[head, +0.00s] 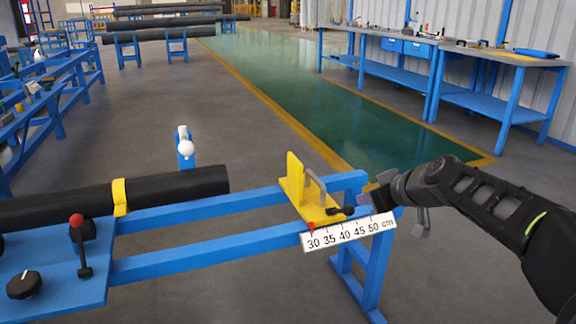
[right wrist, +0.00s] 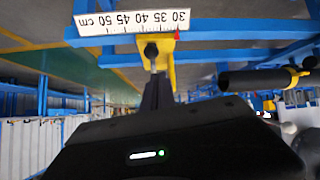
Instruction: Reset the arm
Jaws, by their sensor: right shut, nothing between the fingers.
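My right gripper (head: 368,204) comes in from the right with its fingers shut and empty. Its tips are close to the black knob (head: 346,211) of the yellow stop (head: 295,185); I cannot tell whether they touch. The stop sits on the blue rails, with its red pointer by the 30 mark of the white scale (head: 350,232). In the right wrist view, the shut fingers (right wrist: 158,80) point at the knob (right wrist: 151,51), with the scale (right wrist: 135,21) beyond. My left gripper is not in view.
A black pipe (head: 160,188) with a yellow band lies left of the stop. A red-knobbed lever (head: 80,245) and a black dial (head: 24,285) are on the blue panel. Blue workbenches (head: 480,100) stand at the back right. The green floor lane is clear.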

